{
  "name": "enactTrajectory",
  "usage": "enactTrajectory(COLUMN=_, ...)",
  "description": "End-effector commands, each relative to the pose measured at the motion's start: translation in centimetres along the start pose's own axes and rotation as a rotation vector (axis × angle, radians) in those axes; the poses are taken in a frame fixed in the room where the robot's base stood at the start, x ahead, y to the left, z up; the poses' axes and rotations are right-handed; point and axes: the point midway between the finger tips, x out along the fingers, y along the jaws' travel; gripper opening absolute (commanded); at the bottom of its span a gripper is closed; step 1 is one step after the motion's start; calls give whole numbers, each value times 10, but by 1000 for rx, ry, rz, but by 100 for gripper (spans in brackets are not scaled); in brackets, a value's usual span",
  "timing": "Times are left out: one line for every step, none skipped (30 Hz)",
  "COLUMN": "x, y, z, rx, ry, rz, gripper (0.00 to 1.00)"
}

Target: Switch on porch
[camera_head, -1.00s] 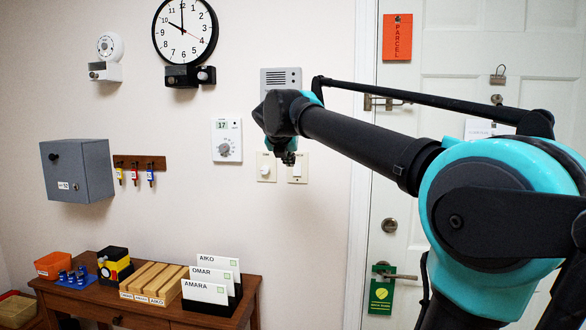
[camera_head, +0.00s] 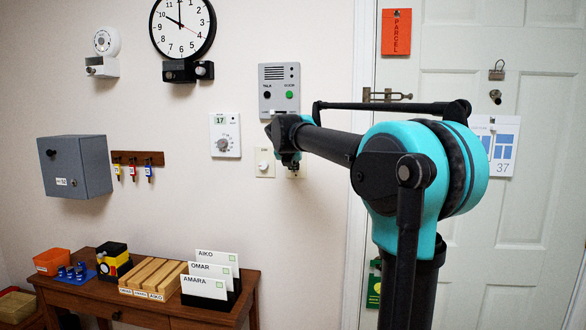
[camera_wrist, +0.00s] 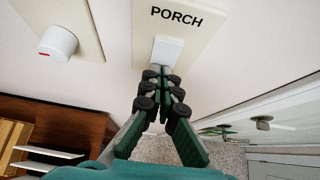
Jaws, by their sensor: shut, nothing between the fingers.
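The porch switch is a white rocker (camera_wrist: 168,52) on a cream plate (camera_wrist: 203,42) lettered PORCH, at the top middle of the wrist view. My gripper (camera_wrist: 161,76) is shut and empty, its fingertips at the lower edge of the rocker. I cannot tell whether they touch it. In the head view my gripper (camera_head: 291,167) is at the wall and hides most of the porch plate. Whether the rocker is tipped on or off is not clear.
A round white knob (camera_wrist: 57,43) on its own plate is left of the porch switch. An intercom panel (camera_head: 281,90) is above, and a thermostat (camera_head: 225,136) is to the left. The door (camera_head: 450,105) is to the right. A desk (camera_head: 180,315) with card holders stands below.

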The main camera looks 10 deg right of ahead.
Motion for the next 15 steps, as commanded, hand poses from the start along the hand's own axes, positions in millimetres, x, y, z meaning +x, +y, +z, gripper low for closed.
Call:
enactTrajectory(x=0, y=0, z=0, rx=0, ry=0, rz=0, gripper=0)
enactTrajectory(x=0, y=0, z=0, rx=0, ry=0, rz=0, gripper=0)
enactTrajectory(x=0, y=0, z=0, rx=0, ry=0, rz=0, gripper=0)
enactTrajectory(x=0, y=0, z=0, rx=0, ry=0, rz=0, gripper=0)
enactTrajectory(x=0, y=0, z=0, rx=0, ry=0, rz=0, gripper=0)
enactTrajectory(x=0, y=0, z=0, rx=0, ry=0, rz=0, gripper=0)
enactTrajectory(x=0, y=0, z=0, rx=0, ry=0, rz=0, gripper=0)
enactTrajectory(x=1, y=0, z=0, rx=0, ry=0, rz=0, gripper=0)
enactTrajectory(x=4, y=0, z=1, rx=1, ry=0, rz=-1, gripper=0)
enactTrajectory(x=8, y=0, z=1, rx=1, ry=-2, rz=-2, gripper=0)
enactTrajectory(x=8, y=0, z=1, rx=1, ry=-5, rz=-1, gripper=0)
enactTrajectory(x=7, y=0, z=1, rx=1, ry=-4, rz=-1, gripper=0)
enactTrajectory(x=7, y=0, z=1, rx=1, ry=-4, rz=-1, gripper=0)
enactTrajectory(x=7, y=0, z=1, rx=1, ry=-4, rz=-1, gripper=0)
enactTrajectory(x=7, y=0, z=1, rx=1, ry=-5, rz=-1, gripper=0)
